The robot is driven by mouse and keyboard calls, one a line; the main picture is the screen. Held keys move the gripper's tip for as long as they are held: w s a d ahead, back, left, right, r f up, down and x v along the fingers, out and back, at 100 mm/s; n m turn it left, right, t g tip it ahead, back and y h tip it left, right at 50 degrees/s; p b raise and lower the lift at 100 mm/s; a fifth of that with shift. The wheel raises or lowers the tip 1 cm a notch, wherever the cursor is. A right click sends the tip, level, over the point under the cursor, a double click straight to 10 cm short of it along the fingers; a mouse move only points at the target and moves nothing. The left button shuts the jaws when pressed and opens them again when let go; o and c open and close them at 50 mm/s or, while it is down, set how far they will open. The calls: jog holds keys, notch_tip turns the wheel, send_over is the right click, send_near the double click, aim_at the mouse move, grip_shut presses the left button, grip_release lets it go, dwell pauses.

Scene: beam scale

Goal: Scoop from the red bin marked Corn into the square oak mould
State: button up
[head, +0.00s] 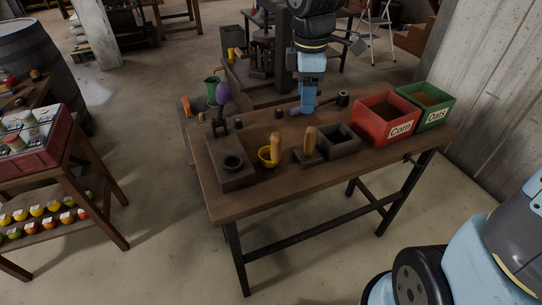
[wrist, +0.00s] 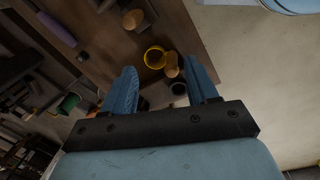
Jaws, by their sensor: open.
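The red bin marked Corn (head: 398,130) stands at the right of the table; its inside looks dark. A dark, open square box (head: 353,151), apparently the square mould, sits left of it and looks empty. A yellow scoop (head: 264,157) with an upright wooden handle (head: 275,146) stands at the table's middle left. My gripper (head: 303,110) points down over the table's back part, behind the scoop and the square box. In the wrist view my gripper (wrist: 163,83) is open and empty. The scoop's yellow cup (wrist: 147,58) shows beyond the fingers, apart from them.
A green bin marked Oats (head: 436,116) adjoins the Corn bin. A wooden-handled dark block (head: 310,142) stands between scoop and square box. A dark stand with a round black cup (head: 233,163) is at left. A purple handle (wrist: 56,28) lies on the table.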

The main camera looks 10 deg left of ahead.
aim_at(277, 148)
jog(key=a+f+n, duration=0.1)
jog(key=a+n, duration=0.1)
jog(key=a, duration=0.1)
jog(key=a+f+n, duration=0.1)
jog(key=a, duration=0.1)
jog(key=shift+s+a+f+n+g, duration=0.1)
jog(key=shift+a+f+n+g, duration=0.05)
jog(key=shift+f+n+g, duration=0.2)
jog(key=shift+s+a+f, duration=0.1)
jog(key=shift+a+f, duration=0.05)
jog(key=shift+a, duration=0.1)
jog(key=shift+a+f, duration=0.1)
jog(key=shift+f, duration=0.2)
notch_tip(277, 148, down, 13)
jog(key=shift+s+f, duration=0.1)
jog(key=shift+s, duration=0.05)
jog(key=shift+c, duration=0.4)
grip_shut()
